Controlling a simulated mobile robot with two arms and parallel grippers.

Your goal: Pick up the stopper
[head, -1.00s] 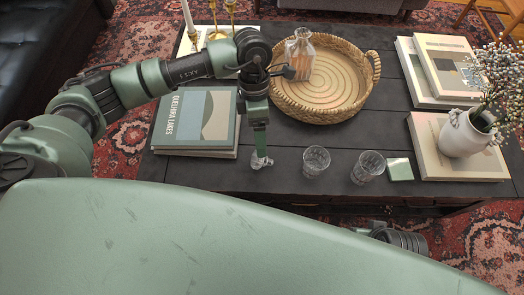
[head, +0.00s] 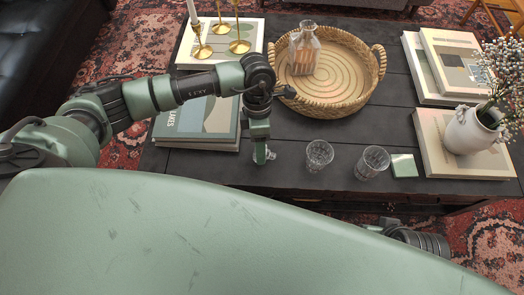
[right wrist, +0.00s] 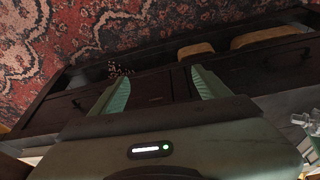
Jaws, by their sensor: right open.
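The stopper (head: 264,156) is a small clear glass piece on the dark coffee table, near its front edge. My left gripper (head: 260,148) points down right at it and covers part of it. The gripper is seen edge-on, so I cannot tell whether its fingers are open or shut, or whether they touch the stopper. A glass decanter (head: 304,54) with an open neck stands in the woven tray (head: 376,62). My right gripper (right wrist: 160,88) is open and empty in the right wrist view, in front of the table's side.
Two glass tumblers (head: 319,156) (head: 372,162) and a small green coaster (head: 404,166) stand right of the stopper. A book (head: 200,122) lies under my left arm. Brass candle holders (head: 239,46) stand behind. A white vase (head: 470,132) stands on a book at right.

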